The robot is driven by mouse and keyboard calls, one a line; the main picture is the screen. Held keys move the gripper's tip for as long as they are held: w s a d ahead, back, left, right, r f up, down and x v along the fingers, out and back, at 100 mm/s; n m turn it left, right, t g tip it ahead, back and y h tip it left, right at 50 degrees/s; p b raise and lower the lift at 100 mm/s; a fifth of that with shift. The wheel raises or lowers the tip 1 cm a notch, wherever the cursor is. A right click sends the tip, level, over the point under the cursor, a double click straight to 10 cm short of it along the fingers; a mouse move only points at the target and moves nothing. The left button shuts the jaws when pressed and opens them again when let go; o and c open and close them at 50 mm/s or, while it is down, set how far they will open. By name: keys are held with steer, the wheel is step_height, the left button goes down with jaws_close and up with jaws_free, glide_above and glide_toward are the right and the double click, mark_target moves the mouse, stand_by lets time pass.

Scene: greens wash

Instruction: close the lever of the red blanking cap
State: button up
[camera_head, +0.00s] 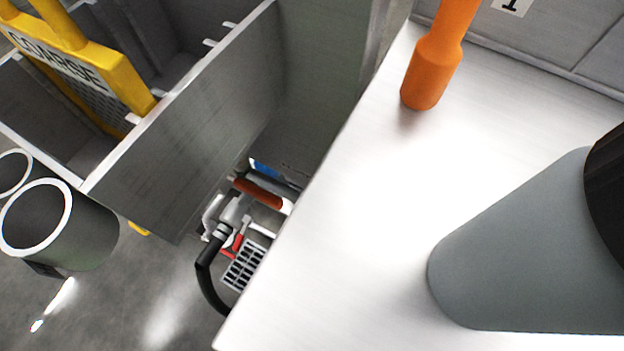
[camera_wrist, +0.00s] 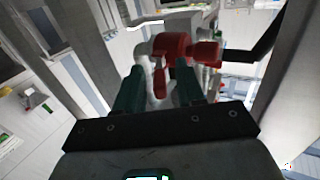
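The red blanking cap (camera_wrist: 172,46) shows in the wrist view, just beyond my fingertips, with a red body reaching to the right. A narrow red piece, which may be its lever, hangs down from it between the lines of my two fingers. A pale grey part stands beside it on the left. My gripper (camera_wrist: 159,70) has its two dark green fingers apart, with a gap between them. I cannot tell whether either finger touches the cap. In the head view a small red piece (camera_head: 238,242) shows low beside a grey hose fitting (camera_head: 232,214); my gripper is not clear there.
A white worktop (camera_head: 340,250) fills the right of the head view, with an orange handle (camera_head: 428,80) above it. A grey tank (camera_head: 190,150) with a yellow frame (camera_head: 125,75) stands left. A black hose (camera_head: 206,280) and a floor grate (camera_head: 244,267) lie in the gap between.

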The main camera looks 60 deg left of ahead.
steer(key=d+p, duration=0.1)
steer(key=d, duration=0.9)
steer(key=shift+w+d, duration=0.2)
steer(key=shift+d, duration=0.2)
